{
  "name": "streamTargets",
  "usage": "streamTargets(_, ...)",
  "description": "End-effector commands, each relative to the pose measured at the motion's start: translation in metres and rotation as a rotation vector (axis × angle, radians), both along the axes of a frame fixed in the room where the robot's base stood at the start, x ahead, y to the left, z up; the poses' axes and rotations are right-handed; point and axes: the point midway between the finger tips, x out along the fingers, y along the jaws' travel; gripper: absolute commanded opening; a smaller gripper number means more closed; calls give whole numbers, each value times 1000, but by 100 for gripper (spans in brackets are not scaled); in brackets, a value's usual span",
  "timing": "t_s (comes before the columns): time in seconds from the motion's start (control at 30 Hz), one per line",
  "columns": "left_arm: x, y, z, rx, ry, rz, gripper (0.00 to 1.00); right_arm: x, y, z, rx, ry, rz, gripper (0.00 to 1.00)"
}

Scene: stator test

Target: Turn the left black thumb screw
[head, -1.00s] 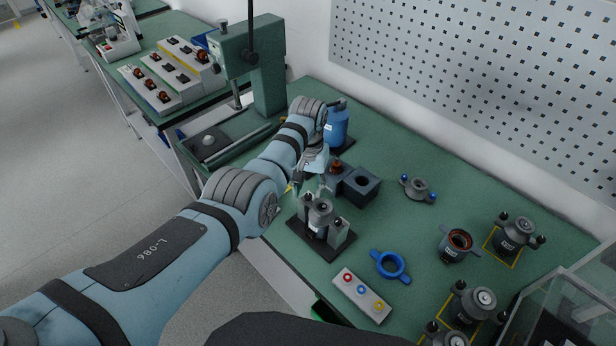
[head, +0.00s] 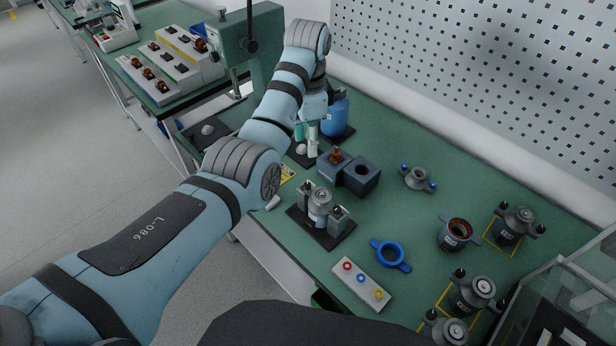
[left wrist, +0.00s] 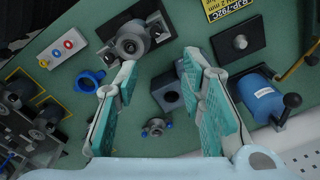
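The dark fixture base (head: 333,239) holds a grey stator housing (head: 319,208) between two grey posts, near the table's left edge. The left black thumb screw (head: 307,186) is on the far-left post and the other thumb screw (head: 336,211) on the near-right post. My left gripper (head: 307,150) is above the table behind the fixture, apart from it. In the left wrist view its fingers (left wrist: 160,60) are spread with nothing between them; the fixture's housing (left wrist: 130,42) shows beyond the left finger. My right gripper is not in view.
Dark blocks (head: 362,177) stand right of the gripper, a blue bottle-like part (head: 335,118) behind it. A blue ring (head: 390,256) and a button box (head: 361,287) lie in front. A green press (head: 264,45) stands at the left. Several grey housings are at the right.

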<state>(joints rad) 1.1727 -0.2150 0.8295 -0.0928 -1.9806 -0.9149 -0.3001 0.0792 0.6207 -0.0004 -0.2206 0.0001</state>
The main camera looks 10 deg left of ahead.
Motion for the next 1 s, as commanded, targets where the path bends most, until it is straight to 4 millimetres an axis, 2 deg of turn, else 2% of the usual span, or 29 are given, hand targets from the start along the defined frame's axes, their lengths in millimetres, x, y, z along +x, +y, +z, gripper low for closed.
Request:
streamTargets(0.03,-3,1,1,4,10,-126,36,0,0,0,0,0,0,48)
streamTargets(0.1,-6,1,1,8,24,-268,36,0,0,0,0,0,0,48)
streamTargets(0.2,-7,2,-7,8,30,-345,36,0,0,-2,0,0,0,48)
streamTargets(0.37,-8,2,-40,7,33,-346,36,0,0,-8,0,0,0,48)
streamTargets(0.6,-8,2,-109,7,31,-344,36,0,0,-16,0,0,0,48)
streamTargets(0.7,-7,2,-130,8,30,-344,36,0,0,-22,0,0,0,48)
streamTargets(0.83,-7,2,-144,7,29,-343,36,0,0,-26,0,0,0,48)
streamTargets(1.0,-7,2,-145,8,27,-343,36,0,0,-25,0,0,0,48)
